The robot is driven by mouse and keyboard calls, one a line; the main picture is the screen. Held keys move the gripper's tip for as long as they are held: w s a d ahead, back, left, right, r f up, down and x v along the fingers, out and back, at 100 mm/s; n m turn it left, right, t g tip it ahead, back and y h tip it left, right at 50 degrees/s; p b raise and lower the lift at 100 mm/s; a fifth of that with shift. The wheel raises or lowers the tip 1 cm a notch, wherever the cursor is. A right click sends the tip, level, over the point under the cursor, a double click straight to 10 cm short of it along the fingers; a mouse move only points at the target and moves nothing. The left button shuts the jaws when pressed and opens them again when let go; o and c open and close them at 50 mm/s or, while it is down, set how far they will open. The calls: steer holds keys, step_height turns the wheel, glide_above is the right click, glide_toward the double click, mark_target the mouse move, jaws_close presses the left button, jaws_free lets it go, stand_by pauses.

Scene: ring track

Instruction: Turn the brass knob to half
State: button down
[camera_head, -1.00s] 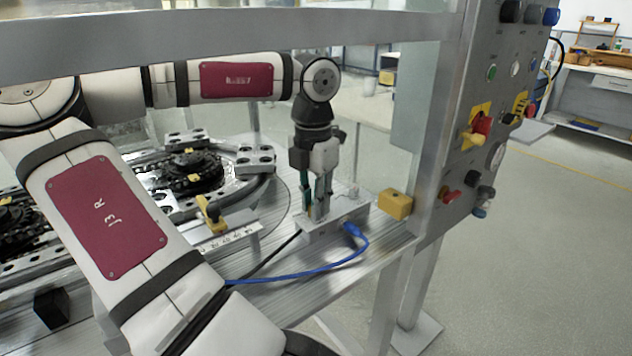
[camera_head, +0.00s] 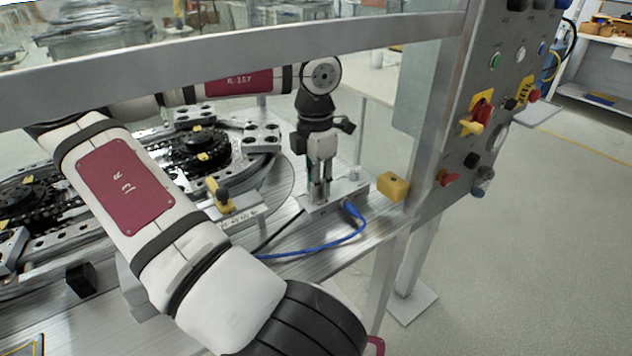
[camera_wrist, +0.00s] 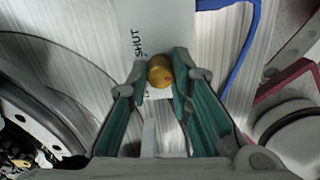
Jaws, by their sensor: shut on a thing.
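The brass knob (camera_wrist: 160,72) shows in the wrist view as a round golden top with a small reddish mark, between the two fingertips. My gripper (camera_wrist: 161,84) has its green-padded fingers closed on its two sides. The knob stands on a grey block (camera_head: 350,190) with a white label reading "SHUT" beside it in the wrist view. In the head view my gripper (camera_head: 320,199) points straight down onto the block, and its fingers hide the knob. I cannot read how far the knob is turned.
A blue cable (camera_head: 325,246) runs from the block across the table. A yellow box (camera_head: 393,186) sits to its right, by the frame post. A yellow-handled lever (camera_head: 218,193) and the ring track (camera_head: 190,150) are to the left. A control panel (camera_head: 495,100) stands at right.

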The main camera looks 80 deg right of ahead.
steer(key=c, duration=1.4)
jaws_free()
steer(key=shift+c, duration=0.2)
step_height(320, 180, up, 12)
